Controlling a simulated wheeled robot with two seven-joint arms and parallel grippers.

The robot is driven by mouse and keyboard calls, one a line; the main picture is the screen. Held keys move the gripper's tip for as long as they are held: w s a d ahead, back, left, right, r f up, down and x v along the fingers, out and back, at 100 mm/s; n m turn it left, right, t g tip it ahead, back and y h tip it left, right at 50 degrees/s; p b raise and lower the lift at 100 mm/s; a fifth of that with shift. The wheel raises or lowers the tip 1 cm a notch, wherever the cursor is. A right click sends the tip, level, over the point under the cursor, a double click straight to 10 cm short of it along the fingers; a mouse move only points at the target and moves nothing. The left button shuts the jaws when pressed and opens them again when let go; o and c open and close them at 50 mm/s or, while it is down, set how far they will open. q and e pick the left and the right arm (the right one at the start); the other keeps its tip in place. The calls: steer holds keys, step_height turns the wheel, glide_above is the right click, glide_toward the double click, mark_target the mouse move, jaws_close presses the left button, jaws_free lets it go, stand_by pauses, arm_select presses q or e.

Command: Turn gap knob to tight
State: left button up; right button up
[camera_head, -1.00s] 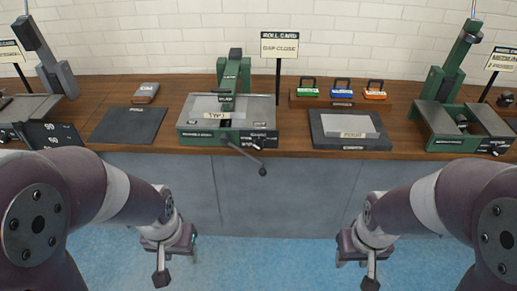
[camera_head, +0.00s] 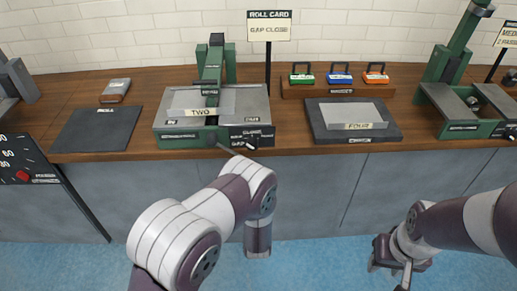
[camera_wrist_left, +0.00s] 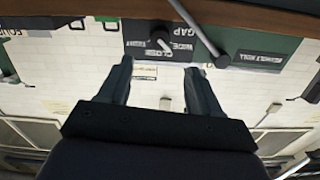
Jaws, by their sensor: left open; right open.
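The gap knob (camera_head: 250,143) is a small dark knob with a pale pointer on the front of the green roll machine (camera_head: 180,141). In the left wrist view the knob (camera_wrist_left: 160,38) sits on a black panel with labels around it, "CLOSE" and "WIDE" among them; I cannot tell exactly which mark the pointer meets. My left gripper (camera_wrist_left: 160,85) is open and empty, its fingers apart below the knob in that picture and not touching it. In the head view the left gripper is hidden. My right gripper (camera_head: 388,262) is open and empty, low before the bench.
A crank handle (camera_head: 232,150) projects beside the knob, also crossing the left wrist view (camera_wrist_left: 195,28). A sign (camera_head: 268,25) reads "ROLL CARD GAP CLOSE". A dark pad (camera_head: 95,131) lies left, another (camera_head: 388,117) right. Coloured blocks stand on a wooden rack (camera_head: 292,92).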

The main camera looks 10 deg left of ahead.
mark_target(252, 148)
arm_select(q)
steer(key=x, duration=1.1)
steer(key=shift+w+a+f, duration=0.15)
steer(key=shift+w+a, duration=0.05)
steer(key=shift+w, duration=0.05)
steer(key=c, duration=1)
